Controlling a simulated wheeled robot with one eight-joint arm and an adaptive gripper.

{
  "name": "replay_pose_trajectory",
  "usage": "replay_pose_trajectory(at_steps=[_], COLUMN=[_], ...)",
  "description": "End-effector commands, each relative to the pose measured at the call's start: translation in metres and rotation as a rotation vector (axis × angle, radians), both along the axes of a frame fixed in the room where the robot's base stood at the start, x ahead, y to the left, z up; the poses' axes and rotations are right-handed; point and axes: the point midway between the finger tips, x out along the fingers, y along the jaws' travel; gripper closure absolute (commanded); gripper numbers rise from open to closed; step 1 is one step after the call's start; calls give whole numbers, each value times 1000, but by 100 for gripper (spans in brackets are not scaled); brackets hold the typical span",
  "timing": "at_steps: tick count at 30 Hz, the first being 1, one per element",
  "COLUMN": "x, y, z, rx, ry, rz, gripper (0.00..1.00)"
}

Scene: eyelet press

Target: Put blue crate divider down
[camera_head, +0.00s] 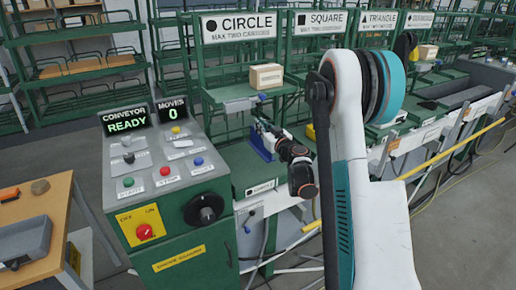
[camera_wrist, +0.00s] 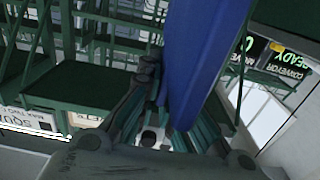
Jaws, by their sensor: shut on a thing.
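The blue crate divider (camera_wrist: 205,60) fills much of the upper middle of the wrist view as a flat blue panel between my fingers. In the head view it shows as a small blue piece (camera_head: 259,147) below the CIRCLE sign, in front of the green rack. My gripper (camera_head: 265,130) is shut on it; in the wrist view my gripper (camera_wrist: 165,105) has its fingers beside the panel. The divider's lower edge is close to the green station surface (camera_head: 243,170); I cannot tell whether it touches. My arm hides part of the station to the right.
The green control console (camera_head: 165,185), reading CONVEYOR READY and MOVES 0, stands left of the gripper. A cardboard box (camera_head: 266,77) sits on the CIRCLE rack shelf behind. A wooden table (camera_head: 55,215) with a grey tray (camera_head: 22,245) is at far left. A yellow rail (camera_head: 455,148) runs at right.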

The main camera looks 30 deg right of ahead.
Motion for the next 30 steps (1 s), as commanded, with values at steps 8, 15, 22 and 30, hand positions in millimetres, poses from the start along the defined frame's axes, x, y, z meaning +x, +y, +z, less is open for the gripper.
replay_pose_trajectory(at_steps=[8, 15, 22, 30], x=[0, 0, 0, 0], y=[0, 0, 0, 0], z=[-39, -70, -70, -73], rx=[0, 0, 0, 0], ry=[0, 0, 0, 0], rz=[0, 0, 0, 0], gripper=[100, 100, 100, 74])
